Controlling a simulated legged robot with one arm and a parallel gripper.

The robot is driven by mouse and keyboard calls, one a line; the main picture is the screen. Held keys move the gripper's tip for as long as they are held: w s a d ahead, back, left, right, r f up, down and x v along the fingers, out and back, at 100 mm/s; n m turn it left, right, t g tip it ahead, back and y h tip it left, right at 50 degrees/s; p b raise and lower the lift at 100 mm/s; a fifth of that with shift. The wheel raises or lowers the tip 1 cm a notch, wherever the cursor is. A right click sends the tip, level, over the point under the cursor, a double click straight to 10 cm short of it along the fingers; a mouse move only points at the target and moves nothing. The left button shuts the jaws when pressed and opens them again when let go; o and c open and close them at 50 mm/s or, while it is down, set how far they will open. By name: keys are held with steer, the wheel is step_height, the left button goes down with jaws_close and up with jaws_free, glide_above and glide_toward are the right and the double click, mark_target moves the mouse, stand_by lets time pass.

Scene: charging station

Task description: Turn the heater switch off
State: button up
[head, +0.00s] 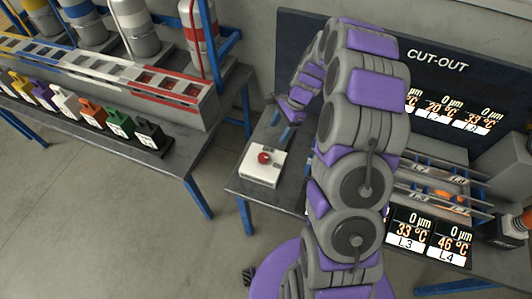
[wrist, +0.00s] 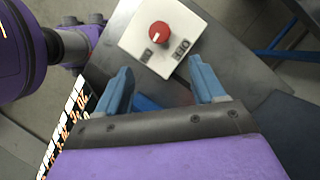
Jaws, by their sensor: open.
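The heater switch is a white box (head: 253,172) with a round red knob (head: 264,158) on top. In the head view it sits on the left part of the dark bench, left of my arm. In the wrist view the box (wrist: 178,52) lies just beyond my fingertips, and the red knob (wrist: 159,33) is ahead of the gap between them. Labels on the box are too small to read surely. My gripper (wrist: 163,80) is open and empty, with its two blue fingers apart. In the head view my gripper (head: 288,125) is above and behind the box, not touching it.
A dark cut-out panel (head: 437,66) with readouts stands behind the bench. Rails and labelled displays (head: 428,240) are on the bench's right. A separate table (head: 187,143) at the left holds a rack, cylinders and several coloured blocks. Bare bench (head: 251,188) surrounds the box.

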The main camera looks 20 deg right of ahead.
mark_target(263, 156)
steer(key=x, duration=0.4)
steer(key=b+x, duration=0.1)
steer(key=x, duration=0.3)
steer(key=b+x, duration=0.1)
steer(key=x, duration=0.2)
steer(key=shift+a+f, duration=0.25)
steer(key=shift+a, duration=0.2)
steer(key=shift+a+f, duration=0.1)
steer(key=shift+f, duration=0.75)
steer(key=shift+a, duration=0.2)
steer(key=shift+a, duration=0.1)
steer(key=shift+c, duration=0.3)
steer(key=c, duration=1)
